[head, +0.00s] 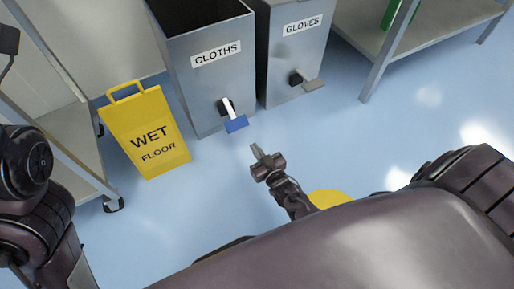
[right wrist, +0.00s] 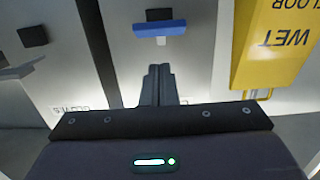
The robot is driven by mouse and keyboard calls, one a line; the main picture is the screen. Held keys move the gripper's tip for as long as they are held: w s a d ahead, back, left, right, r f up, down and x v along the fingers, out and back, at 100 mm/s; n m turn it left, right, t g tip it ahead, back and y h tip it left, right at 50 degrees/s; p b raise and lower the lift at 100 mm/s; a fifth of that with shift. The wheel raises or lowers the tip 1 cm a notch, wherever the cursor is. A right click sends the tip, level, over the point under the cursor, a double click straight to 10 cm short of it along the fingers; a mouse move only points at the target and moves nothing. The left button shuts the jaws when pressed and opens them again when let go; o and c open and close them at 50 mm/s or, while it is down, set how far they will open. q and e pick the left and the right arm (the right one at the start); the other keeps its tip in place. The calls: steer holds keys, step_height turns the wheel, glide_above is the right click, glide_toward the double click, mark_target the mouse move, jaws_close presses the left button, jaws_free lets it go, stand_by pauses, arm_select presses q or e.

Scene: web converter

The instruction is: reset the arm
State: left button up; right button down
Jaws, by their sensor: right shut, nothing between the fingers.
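My right gripper (head: 258,154) is in the middle of the head view, over the blue floor, in front of the bins. Its fingers are shut together with nothing between them, as the right wrist view (right wrist: 159,72) also shows. It is apart from the blue pedal (head: 236,124) of the CLOTHS bin, which lies a little above and left of it in the head view. In the right wrist view the pedal (right wrist: 159,28) appears just beyond the fingertips. My left arm shows at the left edge of the head view; its gripper is not seen.
The grey CLOTHS bin (head: 212,85) and GLOVES bin (head: 296,70) stand side by side. A yellow wet floor sign (head: 147,130) stands left of them. Shelf units stand at left (head: 70,145) and right (head: 378,75). A yellow round thing (head: 328,198) shows partly. Floor at right is clear.

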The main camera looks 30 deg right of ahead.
steer(key=shift+s, duration=0.2)
stand_by(0.4)
